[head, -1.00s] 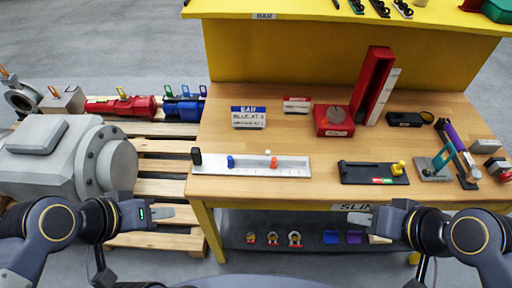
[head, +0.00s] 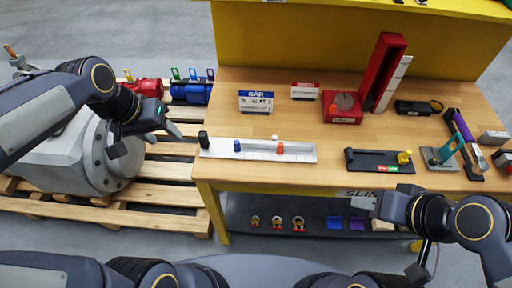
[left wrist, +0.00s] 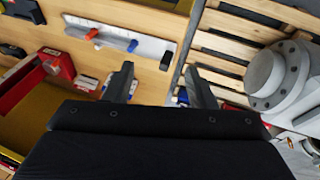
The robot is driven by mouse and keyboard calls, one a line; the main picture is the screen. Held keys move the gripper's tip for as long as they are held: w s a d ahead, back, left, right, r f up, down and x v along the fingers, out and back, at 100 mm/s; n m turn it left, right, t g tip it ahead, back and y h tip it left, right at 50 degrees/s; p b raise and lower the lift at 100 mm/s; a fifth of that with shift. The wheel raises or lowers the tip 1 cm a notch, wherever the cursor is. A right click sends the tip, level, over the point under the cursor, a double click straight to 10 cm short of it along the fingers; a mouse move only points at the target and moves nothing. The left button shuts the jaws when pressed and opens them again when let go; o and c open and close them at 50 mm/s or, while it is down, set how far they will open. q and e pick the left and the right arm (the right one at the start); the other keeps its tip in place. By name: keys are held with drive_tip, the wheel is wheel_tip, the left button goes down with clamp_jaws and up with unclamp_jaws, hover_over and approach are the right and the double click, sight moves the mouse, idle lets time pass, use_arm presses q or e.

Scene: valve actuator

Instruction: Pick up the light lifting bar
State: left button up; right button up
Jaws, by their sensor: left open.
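A light grey-white bar (head: 217,148) with tick marks lies along the table's front left edge. It has a black block at its left end, and a blue peg (head: 237,146) and an orange peg (head: 280,148) on it. It also shows in the left wrist view (left wrist: 154,45), above my fingers. My left gripper (head: 176,131) is open and empty, raised left of the bar, over the pallet side. Its two fingers (left wrist: 160,84) stand apart in the left wrist view. My right gripper (head: 366,203) is at the table's front edge, below a black fixture; its finger gap is unclear.
The black fixture (head: 375,167) with a yellow knob lies right of the bar. A sign (head: 257,101), a red stand (head: 343,113) and other tools stand behind and right. A grey flanged valve body (head: 75,158) rests on a wooden pallet (head: 150,201) at left.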

use_arm(q)
drive_tip(key=w+f+g+y, duration=0.15)
drive_tip(key=w+f, duration=0.25)
drive_tip(key=w, duration=0.5)
drive_tip(key=m+g+y, duration=0.1)
drive_tip(key=g, duration=0.1)
hover_over(204, 133)
drive_tip(key=shift+t, duration=0.25)
wheel_tip(204, 133, down, 9)
drive_tip(key=shift+r, duration=0.1)
wheel_tip(204, 133, down, 6)
drive_tip(key=shift+f, duration=0.15)
drive_tip(key=f, duration=0.5)
drive_tip(key=shift+a+f, duration=0.3)
drive_tip(key=shift+f, duration=0.05)
clamp_jaws()
drive_tip(key=shift+w+r, duration=0.1)
